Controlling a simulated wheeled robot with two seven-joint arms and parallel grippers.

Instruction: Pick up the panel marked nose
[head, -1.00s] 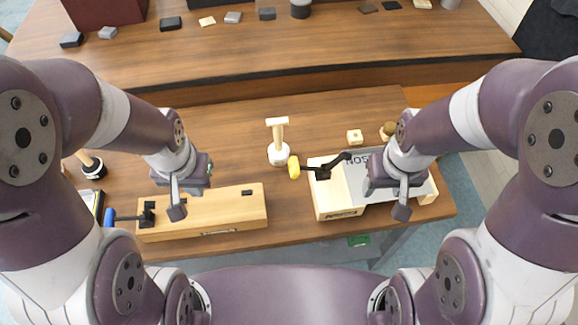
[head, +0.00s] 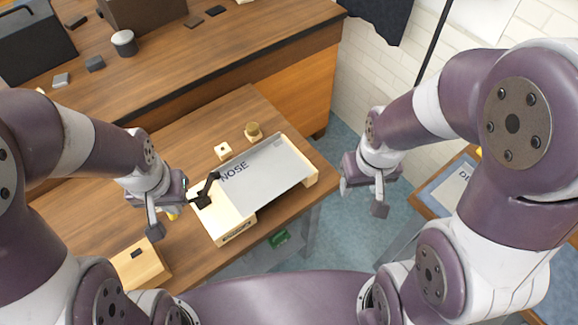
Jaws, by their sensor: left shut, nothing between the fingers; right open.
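The grey panel marked NOSE (head: 265,180) lies on a light wooden frame (head: 232,222) on the near table. A black clamp (head: 206,191) stands at the left end of the frame. My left gripper (head: 155,226) is to the left of the clamp, shut and empty, above the table. My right gripper (head: 379,203) is to the right of the panel, past the table's right edge, over the floor. It is open and empty. Neither gripper touches the panel.
A second wooden block (head: 139,266) sits at lower left. Another table with a light panel (head: 452,190) stands at right, partly hidden by my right arm. Blue floor lies between the tables.

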